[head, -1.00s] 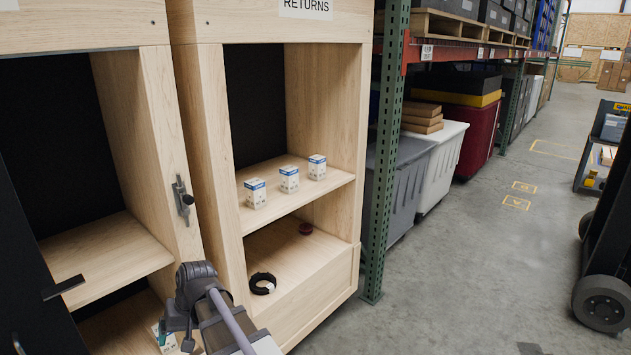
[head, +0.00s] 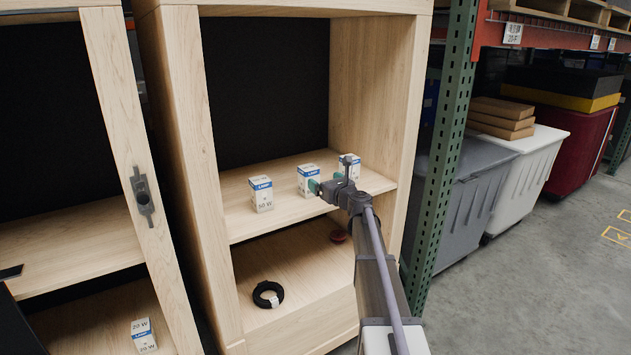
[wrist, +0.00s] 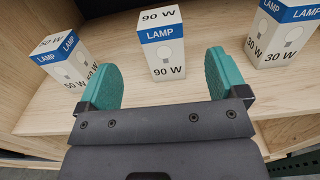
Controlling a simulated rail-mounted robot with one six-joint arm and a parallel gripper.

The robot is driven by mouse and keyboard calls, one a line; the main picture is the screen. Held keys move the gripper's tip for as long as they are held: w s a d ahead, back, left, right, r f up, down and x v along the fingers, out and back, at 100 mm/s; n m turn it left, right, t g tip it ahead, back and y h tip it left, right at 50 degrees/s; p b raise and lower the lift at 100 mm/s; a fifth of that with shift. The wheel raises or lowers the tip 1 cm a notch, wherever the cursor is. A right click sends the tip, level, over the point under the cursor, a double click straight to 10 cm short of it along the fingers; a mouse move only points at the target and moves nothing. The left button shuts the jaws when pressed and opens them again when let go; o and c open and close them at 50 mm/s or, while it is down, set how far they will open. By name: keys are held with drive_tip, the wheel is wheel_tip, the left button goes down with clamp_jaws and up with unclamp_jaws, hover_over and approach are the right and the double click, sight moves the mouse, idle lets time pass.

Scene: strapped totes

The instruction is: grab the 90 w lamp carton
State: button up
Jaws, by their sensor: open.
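The 90 W lamp carton (wrist: 162,45) is white with a blue band and stands upright on the shelf, centred ahead of my gripper in the wrist view. In the head view the same carton (head: 307,180) is the middle of three, partly hidden by my gripper (head: 328,187). My gripper (wrist: 163,85) is open, its two green fingers spread wide with nothing between them. The fingertips point at the carton, and its base lies just beyond the gap between them.
A 50 W carton (wrist: 66,60) stands to the left and a 30 W carton (wrist: 284,33) to the right on the same shelf (head: 238,218). A black ring (head: 268,294) and a dark red item (head: 338,236) lie below. A 20 W carton (head: 143,334) stands in the left cabinet.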

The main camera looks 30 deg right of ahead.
sight(313, 174)
drive_tip(key=w, duration=0.5)
drive_tip(key=shift+w+a, duration=0.15)
drive_tip(key=shift+w, duration=0.2)
drive_tip(key=w, duration=0.5)
drive_tip(key=shift+w+a+f, duration=0.1)
drive_tip(key=shift+a, duration=0.3)
drive_tip(key=c, duration=1)
wheel_tip(313, 174, up, 11)
drive_tip(key=p, duration=1)
drive_tip(key=shift+f, duration=0.2)
